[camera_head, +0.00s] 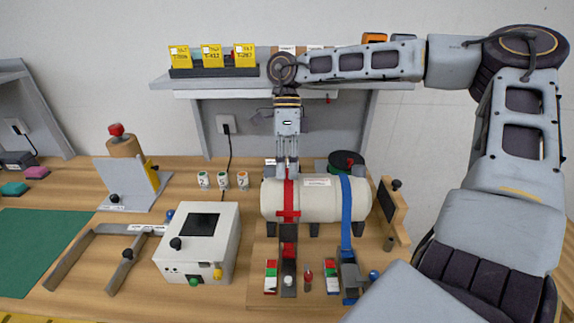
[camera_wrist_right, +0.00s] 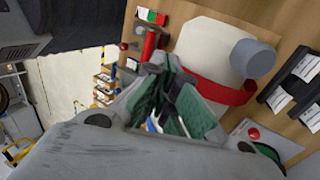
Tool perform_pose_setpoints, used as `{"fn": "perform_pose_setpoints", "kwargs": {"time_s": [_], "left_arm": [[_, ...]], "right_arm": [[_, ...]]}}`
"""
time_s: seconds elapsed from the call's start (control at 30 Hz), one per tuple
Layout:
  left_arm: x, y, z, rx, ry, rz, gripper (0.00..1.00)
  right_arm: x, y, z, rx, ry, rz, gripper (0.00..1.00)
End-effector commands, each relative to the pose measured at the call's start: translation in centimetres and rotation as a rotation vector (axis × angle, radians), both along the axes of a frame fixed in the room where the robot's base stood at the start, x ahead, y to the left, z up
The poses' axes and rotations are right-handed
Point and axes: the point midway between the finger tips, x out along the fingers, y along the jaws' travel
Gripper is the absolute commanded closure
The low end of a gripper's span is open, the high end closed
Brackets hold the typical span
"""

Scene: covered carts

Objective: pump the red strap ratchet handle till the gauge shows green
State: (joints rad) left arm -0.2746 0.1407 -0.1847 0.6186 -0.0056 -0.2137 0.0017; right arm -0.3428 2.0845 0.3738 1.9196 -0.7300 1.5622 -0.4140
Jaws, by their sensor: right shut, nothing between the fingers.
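A white cylinder (camera_head: 315,198) lies on a wooden board, with a red strap (camera_head: 289,200) around its left part. The strap runs down to a red and dark ratchet (camera_head: 289,247) in front; its handle's exact angle is hard to tell. A small red, white and green gauge (camera_head: 270,277) stands left of the ratchet; its reading is too small to tell. My right gripper (camera_head: 287,170) points down at the cylinder's top rear, by the red strap, shut and empty. In the right wrist view its green-padded fingers (camera_wrist_right: 168,85) are near the red strap (camera_wrist_right: 220,90). My left gripper is not visible.
A blue strap (camera_head: 347,213) with its own ratchet and gauge (camera_head: 331,277) is to the right. A control box (camera_head: 200,242) stands left of the board. Three small cans (camera_head: 223,180) stand behind it. A shelf (camera_head: 225,75) hangs above, close to my right arm.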

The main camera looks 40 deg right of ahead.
Motion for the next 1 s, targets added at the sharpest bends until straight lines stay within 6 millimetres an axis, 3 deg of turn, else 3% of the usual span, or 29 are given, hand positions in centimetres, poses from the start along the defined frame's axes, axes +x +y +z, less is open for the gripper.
{"fn": "perform_pose_setpoints", "kwargs": {"time_s": [0.5, 1.0], "left_arm": [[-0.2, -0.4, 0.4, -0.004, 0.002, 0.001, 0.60], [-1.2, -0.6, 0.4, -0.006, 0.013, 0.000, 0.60]], "right_arm": [[-2.1, 1.7, -5.9, 0.000, 0.003, 0.000, 1.00], [-2.4, 2.0, -7.0, 0.000, 0.002, -0.001, 1.00]]}}
